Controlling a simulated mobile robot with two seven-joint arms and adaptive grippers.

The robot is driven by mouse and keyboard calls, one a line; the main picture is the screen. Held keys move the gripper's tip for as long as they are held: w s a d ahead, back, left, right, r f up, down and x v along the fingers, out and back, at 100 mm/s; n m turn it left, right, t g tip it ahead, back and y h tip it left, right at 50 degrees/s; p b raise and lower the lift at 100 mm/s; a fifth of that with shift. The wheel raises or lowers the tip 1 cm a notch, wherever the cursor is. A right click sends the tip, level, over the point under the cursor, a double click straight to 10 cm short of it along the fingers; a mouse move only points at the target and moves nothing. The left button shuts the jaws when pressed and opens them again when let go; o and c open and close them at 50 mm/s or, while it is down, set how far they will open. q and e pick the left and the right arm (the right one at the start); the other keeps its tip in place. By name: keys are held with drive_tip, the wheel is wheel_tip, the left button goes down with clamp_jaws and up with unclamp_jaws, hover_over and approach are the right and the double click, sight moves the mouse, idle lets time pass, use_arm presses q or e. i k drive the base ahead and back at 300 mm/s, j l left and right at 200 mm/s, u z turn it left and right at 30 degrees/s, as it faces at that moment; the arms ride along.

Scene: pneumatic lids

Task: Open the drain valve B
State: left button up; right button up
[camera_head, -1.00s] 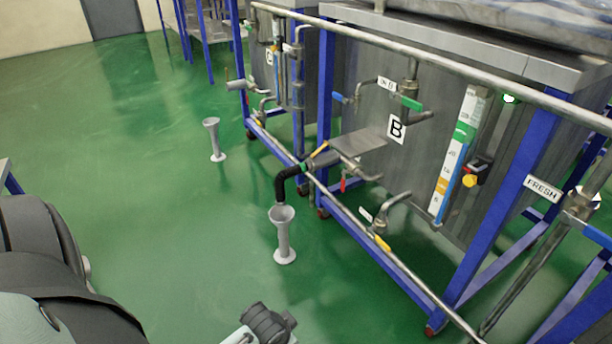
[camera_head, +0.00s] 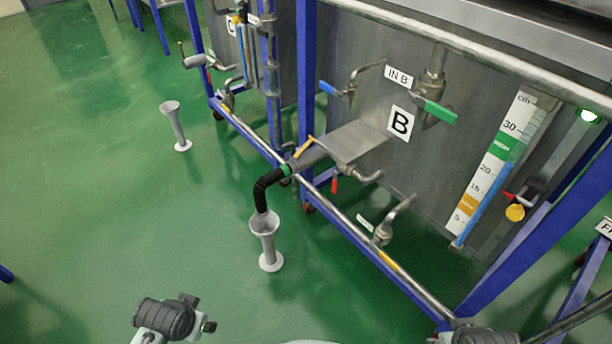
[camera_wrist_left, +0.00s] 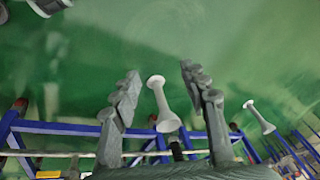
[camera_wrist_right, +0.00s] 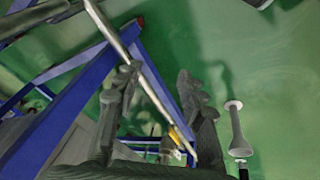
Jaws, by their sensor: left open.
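Tank B bears a white B label (camera_head: 401,123). Low at its left, a pipe valve with a yellow lever (camera_head: 304,147) and green band joins a black elbow hose (camera_head: 266,188), which points down into a grey floor funnel (camera_head: 267,245). I take this for drain valve B, though no label on it is readable. My left gripper (camera_head: 190,316) is well in front of it, touching nothing; its fingers (camera_wrist_left: 160,82) are apart and empty. My right gripper (camera_head: 485,338) is partly cut off at the bottom edge; its fingers (camera_wrist_right: 156,78) are apart and empty.
A blue-framed rail with a long pipe (camera_head: 350,220) runs before the tank. Nearby are a blue lever (camera_head: 328,88), green lever (camera_head: 440,112), red lever (camera_head: 334,185) and a level gauge (camera_head: 492,170). A second funnel (camera_head: 176,128) stands left. Green floor in front is clear.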

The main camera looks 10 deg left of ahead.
sight(335, 182)
drive_tip(key=j+u, duration=0.35)
drive_tip(key=j, duration=0.15)
drive_tip(key=j+u, duration=0.4)
drive_tip(key=j, duration=0.15)
